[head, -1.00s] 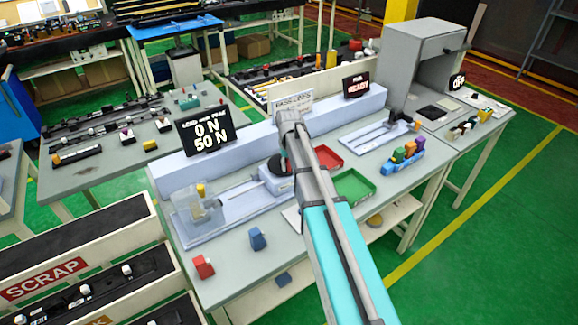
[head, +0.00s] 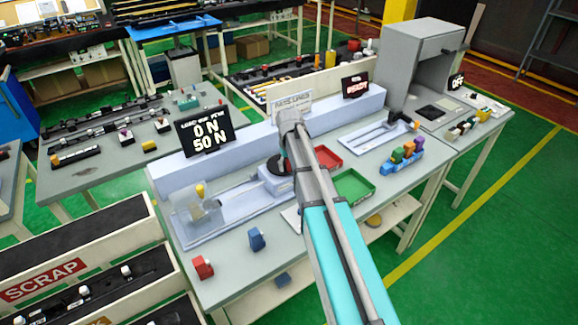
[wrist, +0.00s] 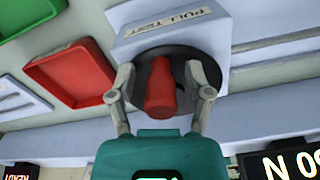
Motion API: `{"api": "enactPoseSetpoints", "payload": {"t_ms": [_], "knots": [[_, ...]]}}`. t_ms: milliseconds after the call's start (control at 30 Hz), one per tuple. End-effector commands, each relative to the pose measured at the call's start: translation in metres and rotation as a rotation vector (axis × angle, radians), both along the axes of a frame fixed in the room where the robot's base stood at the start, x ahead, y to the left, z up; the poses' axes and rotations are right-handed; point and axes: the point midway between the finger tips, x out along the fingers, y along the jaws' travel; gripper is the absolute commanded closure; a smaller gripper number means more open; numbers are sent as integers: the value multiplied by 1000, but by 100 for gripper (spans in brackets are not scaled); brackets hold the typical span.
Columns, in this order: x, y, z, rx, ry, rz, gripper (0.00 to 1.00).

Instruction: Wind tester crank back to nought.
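The pull tester (head: 225,214) lies on the bench, with a clear guard (head: 186,216) and a yellow piece at its left end. Its crank is a dark round disc (wrist: 200,75) with a red handle (wrist: 160,92), beside the block labelled "PULL TEST" (wrist: 135,42). In the wrist view my gripper (wrist: 160,72) has one finger on each side of the red handle. Gaps show between the fingers and the handle, so it is open around it. In the head view my arm partly hides the crank.
A red tray (head: 327,157) and a green tray (head: 354,186) lie right of the crank. A red clip (head: 203,267) and a blue clip (head: 256,239) stand near the front edge. A grey cabinet (head: 425,65) stands at the right.

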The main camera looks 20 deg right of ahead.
Motion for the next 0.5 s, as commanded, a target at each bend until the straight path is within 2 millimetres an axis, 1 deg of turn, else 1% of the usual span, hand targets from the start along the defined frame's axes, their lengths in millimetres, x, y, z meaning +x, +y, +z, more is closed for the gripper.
{"api": "enactPoseSetpoints", "payload": {"t_ms": [500], "knots": [[-1,2,0,0,0,-29,33]]}}
